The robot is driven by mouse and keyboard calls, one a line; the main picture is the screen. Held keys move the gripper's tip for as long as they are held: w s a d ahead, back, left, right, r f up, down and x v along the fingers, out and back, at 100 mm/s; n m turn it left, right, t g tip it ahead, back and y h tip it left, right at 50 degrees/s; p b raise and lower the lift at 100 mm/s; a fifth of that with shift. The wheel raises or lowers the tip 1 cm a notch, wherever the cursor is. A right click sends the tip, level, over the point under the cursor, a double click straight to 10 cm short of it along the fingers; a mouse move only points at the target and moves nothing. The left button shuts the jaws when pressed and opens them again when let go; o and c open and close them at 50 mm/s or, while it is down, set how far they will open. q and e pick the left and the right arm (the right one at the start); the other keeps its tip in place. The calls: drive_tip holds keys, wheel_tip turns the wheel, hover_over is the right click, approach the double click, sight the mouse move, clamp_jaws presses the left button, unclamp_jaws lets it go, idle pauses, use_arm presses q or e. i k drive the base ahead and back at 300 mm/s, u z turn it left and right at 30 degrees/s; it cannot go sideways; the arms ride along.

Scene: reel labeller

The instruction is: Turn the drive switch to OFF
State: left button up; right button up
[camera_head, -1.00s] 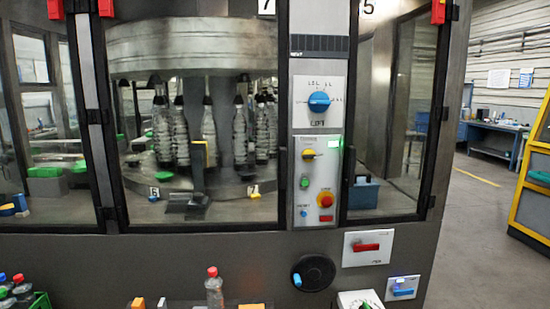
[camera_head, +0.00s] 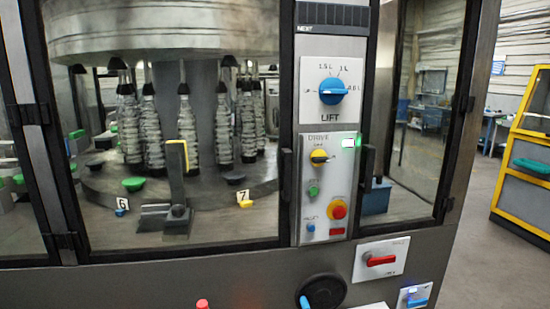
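The drive switch (camera_head: 319,157) is a yellow-and-black rotary knob near the top of the white panel (camera_head: 328,187) marked DRIVE. Its handle lies roughly level; the small position labels around it are too blurred to read. Neither of my grippers is in view.
A blue LIFT knob (camera_head: 332,91) is above the drive panel. Glass doors with black handles flank the panel. A red-handled switch (camera_head: 380,260) and a black handwheel (camera_head: 322,292) are below. Bottles hang behind the left glass. Open floor lies at the right, before a yellow-framed cabinet (camera_head: 532,150).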

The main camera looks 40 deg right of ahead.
sight(318, 157)
drive_tip(key=z, duration=0.35)
drive_tip(key=i, duration=0.95)
drive_tip(key=z, duration=0.75)
